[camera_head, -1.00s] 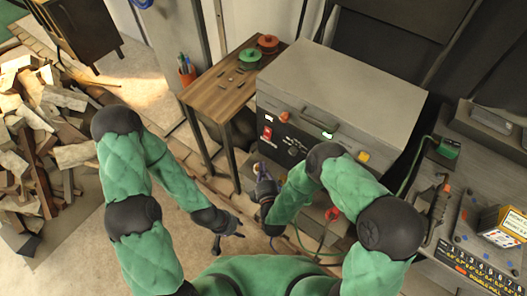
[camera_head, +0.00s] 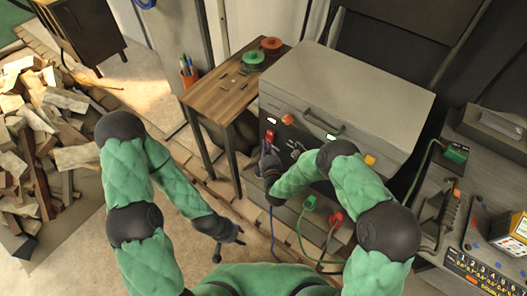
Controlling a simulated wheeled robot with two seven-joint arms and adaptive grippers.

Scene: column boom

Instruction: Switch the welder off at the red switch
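The welder (camera_head: 365,85) is a large grey box with a dark front panel and a handle on its front. Its red switch (camera_head: 270,135) sits at the left end of the panel; I cannot tell which way it is set. My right gripper (camera_head: 267,150) is just below the switch, its fingertips pointing up at it. I cannot tell whether they touch it, or whether the fingers are open or shut. My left gripper (camera_head: 237,236) hangs low, left of the welder, away from the switch; its fingers are too small to judge.
An orange knob (camera_head: 288,118) and a yellow part (camera_head: 370,160) are on the welder front. Green (camera_head: 309,203) and red (camera_head: 335,217) cable plugs are below. A wooden table (camera_head: 225,92) stands at left, a metal bench (camera_head: 470,205) at right. A wood pile (camera_head: 50,130) lies far left.

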